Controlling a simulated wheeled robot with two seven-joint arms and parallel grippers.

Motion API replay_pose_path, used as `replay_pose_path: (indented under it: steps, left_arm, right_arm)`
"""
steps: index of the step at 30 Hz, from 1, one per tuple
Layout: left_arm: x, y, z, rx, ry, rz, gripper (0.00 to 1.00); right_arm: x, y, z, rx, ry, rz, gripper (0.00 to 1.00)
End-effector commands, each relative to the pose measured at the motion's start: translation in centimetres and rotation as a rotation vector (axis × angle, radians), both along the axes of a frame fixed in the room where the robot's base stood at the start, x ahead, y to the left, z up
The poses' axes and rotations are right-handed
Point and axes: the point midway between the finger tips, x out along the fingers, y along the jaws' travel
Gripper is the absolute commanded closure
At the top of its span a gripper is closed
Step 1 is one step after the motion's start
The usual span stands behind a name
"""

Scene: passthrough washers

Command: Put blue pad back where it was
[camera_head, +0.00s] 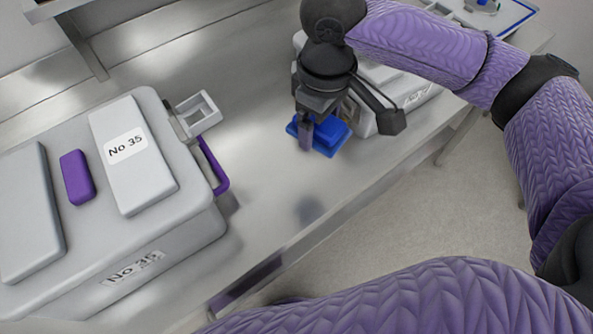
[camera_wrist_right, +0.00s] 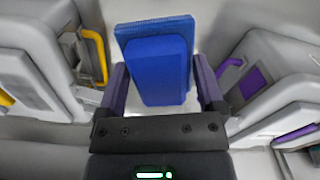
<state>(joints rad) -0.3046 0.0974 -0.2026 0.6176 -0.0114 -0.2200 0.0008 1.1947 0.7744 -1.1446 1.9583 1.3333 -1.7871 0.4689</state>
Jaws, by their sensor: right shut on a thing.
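The blue pad (camera_head: 328,135) is a flat blue block with a wider base plate. In the head view it is over the steel table between two grey cases. My right gripper (camera_head: 318,118) points down and is shut on it. In the right wrist view the blue pad (camera_wrist_right: 156,70) sits between the two purple fingers of the right gripper (camera_wrist_right: 160,88). I cannot tell whether the pad touches the table. My left gripper is not in view.
A grey case (camera_head: 185,225) labelled No 35, with a purple handle (camera_head: 215,168) and a grey latch (camera_head: 197,116), stands at left. Another grey case (camera_head: 365,118) is close behind my right gripper. The steel table (camera_head: 262,165) is clear between them and towards its front edge.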

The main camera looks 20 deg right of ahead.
Motion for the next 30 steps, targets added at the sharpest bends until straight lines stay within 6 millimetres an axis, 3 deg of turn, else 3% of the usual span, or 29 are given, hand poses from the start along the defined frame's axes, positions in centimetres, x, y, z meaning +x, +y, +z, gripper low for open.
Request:
replay_pose_path:
  steps: [8,21,25,30]
  left_arm:
    - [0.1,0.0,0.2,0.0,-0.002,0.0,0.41]
    - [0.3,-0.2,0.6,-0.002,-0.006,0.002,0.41]
    - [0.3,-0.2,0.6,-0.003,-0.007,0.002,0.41]
    - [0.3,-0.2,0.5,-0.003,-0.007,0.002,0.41]
  right_arm:
    - [0.9,0.8,-1.1,-0.005,-0.005,0.666,0.68]
    - [2.2,2.5,-4.1,-0.016,-0.006,2.285,0.68]
    - [2.4,2.8,-4.7,-0.012,-0.004,2.632,0.68]
    - [2.4,3.0,-5.5,-0.01,-0.002,2.844,0.68]
